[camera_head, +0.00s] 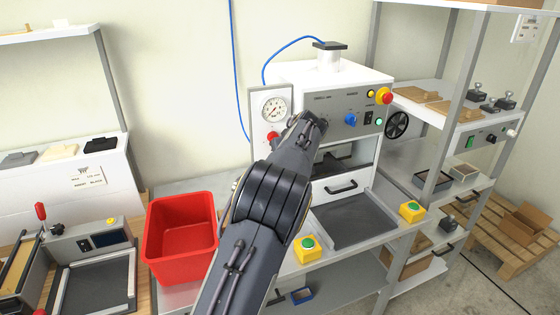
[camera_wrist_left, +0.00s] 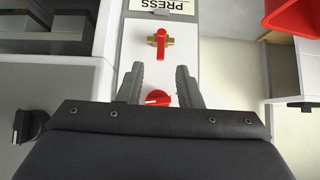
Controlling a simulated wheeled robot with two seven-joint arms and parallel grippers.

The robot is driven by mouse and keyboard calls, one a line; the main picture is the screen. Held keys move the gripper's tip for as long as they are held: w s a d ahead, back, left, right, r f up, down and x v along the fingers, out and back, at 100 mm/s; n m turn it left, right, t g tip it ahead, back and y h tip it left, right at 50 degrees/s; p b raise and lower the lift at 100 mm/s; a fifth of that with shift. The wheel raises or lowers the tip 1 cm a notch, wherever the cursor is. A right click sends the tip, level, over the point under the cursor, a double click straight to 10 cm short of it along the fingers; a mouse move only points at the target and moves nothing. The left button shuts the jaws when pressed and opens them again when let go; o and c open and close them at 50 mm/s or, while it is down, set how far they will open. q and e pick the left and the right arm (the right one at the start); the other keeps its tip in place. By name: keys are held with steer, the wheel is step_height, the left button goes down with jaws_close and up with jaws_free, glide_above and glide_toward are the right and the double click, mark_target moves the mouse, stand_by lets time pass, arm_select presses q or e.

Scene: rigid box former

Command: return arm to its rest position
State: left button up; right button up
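My left gripper (camera_wrist_left: 160,80) is open in the left wrist view, with its two grey fingers apart. A red knob (camera_wrist_left: 158,98) on a white panel shows between the fingers, with a gap on each side; I cannot tell how far it is from them. A red-handled brass valve (camera_wrist_left: 162,42) shows beyond the fingertips. In the head view my dark arm (camera_head: 265,195) rises from the bottom to the front of the white press machine (camera_head: 338,78). Its gripper fingers cannot be made out there. My right gripper is in neither view.
A red bin (camera_head: 181,240) stands left of the arm. The gauge panel (camera_head: 257,130) is beside the arm's far end. Yellow button boxes (camera_head: 307,250) and a dark tray (camera_head: 352,222) lie on the shelf in front of the machine. Metal shelving (camera_head: 432,150) stands to the right.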

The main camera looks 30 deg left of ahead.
arm_select(q)
steer(key=shift+s+d+r, duration=0.2)
steer(key=shift+r, duration=0.1)
steer(key=s+a+f+g+h, duration=0.1)
steer(key=s+h, duration=0.2)
steer(key=s, duration=0.4)
steer(key=s+a+f+h, duration=0.2)
steer(key=s, duration=0.6)
steer(key=s+d+f+m+h, duration=0.1)
steer(key=s+d+m+h, duration=0.1)
steer(key=s+d, duration=0.4)
steer(key=s+d+f+m+h, duration=0.1)
steer(key=s+d+m, duration=0.2)
steer(key=s, duration=1.1)
steer(key=s+d+f+m+h+b, duration=0.1)
steer(key=s+d+m+h, duration=0.1)
steer(key=s+d, duration=0.7)
steer(key=shift+s+d+f+m+t+h, duration=0.3)
steer(key=shift+s+f+m+t, duration=0.1)
steer(key=shift+s+m, duration=0.2)
